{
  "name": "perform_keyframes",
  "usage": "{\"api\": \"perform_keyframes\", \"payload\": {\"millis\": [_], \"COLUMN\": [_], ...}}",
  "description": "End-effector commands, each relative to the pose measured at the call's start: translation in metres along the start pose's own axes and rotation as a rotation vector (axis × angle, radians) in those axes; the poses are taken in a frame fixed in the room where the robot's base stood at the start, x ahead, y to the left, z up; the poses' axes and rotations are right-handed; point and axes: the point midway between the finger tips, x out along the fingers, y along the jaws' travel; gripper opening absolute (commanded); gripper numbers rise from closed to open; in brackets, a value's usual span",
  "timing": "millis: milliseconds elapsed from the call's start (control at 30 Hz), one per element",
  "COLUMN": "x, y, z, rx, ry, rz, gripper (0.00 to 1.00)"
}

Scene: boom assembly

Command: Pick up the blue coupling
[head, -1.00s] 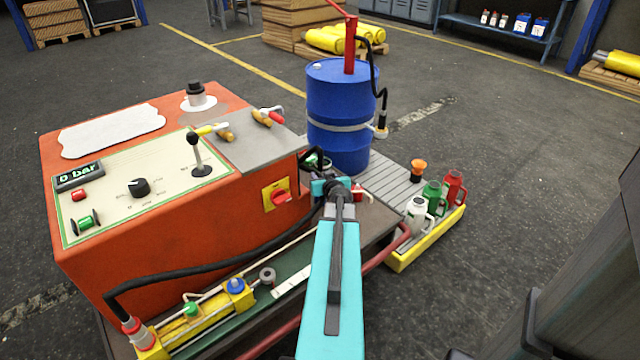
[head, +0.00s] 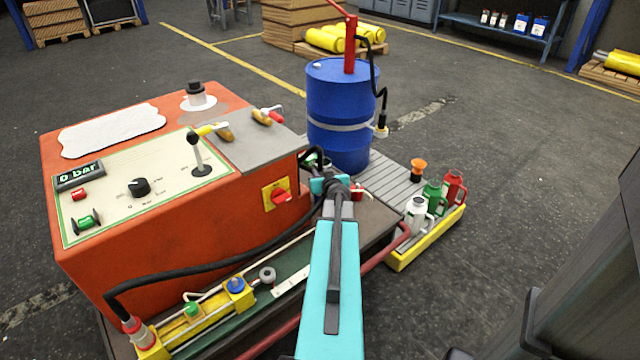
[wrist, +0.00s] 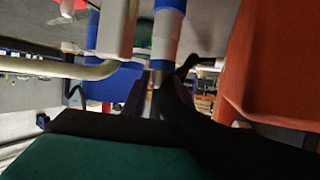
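The blue coupling (wrist: 163,50), a pale cylinder with blue bands and a metal lower end, hangs upright near the top middle of the wrist view. I cannot pick it out in the head view, where my arm covers that area. My gripper (wrist: 150,93) shows as dark shapes just below the coupling's metal end. In the dim light I cannot tell whether the fingers are apart or touching it. In the head view, the wrist end of my turquoise arm is beside the orange machine, and the fingers are hidden.
The orange machine (head: 180,255) stands left of my arm, with a black hose (head: 190,272) along its front. The blue drum (head: 340,120) stands behind. A yellow-edged tray (head: 428,243) with several jugs is at right. In the wrist view a beige pipe (wrist: 50,66) runs left of the coupling.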

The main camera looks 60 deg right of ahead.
Motion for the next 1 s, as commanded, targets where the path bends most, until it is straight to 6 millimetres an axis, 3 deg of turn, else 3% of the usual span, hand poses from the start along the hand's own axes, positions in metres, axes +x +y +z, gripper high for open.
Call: {"api": "perform_keyframes", "payload": {"millis": [100,1000], "x": [0.0001,0.0007], "y": [-0.0003,-0.0006], "z": [0.0015,0.0024], "rx": [-0.001,-0.002], "ry": [-0.002,-0.003], "rz": [-0.001,-0.002], "gripper": [0.00,0.00]}}
